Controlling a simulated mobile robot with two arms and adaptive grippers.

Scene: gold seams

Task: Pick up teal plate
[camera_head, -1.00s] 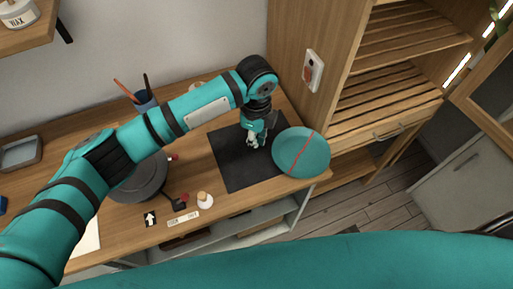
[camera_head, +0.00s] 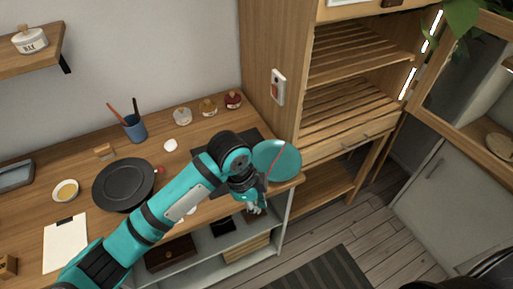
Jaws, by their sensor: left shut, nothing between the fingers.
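The teal plate (camera_head: 278,158) with a red seam line lies at the right end of the wooden desk, partly over the dark mat (camera_head: 250,137). My left gripper (camera_head: 256,209) is shut and empty. It hangs near the desk's front edge, below and left of the plate in the picture, apart from it as far as I can see. My left forearm hides part of the mat and the plate's left edge. My right gripper is not in view.
A black round turntable (camera_head: 123,184), a blue pen cup (camera_head: 134,128) and several small jars stand on the desk. A slatted wooden shelf unit (camera_head: 350,100) rises right of the plate. Open floor (camera_head: 330,230) lies in front of the shelf.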

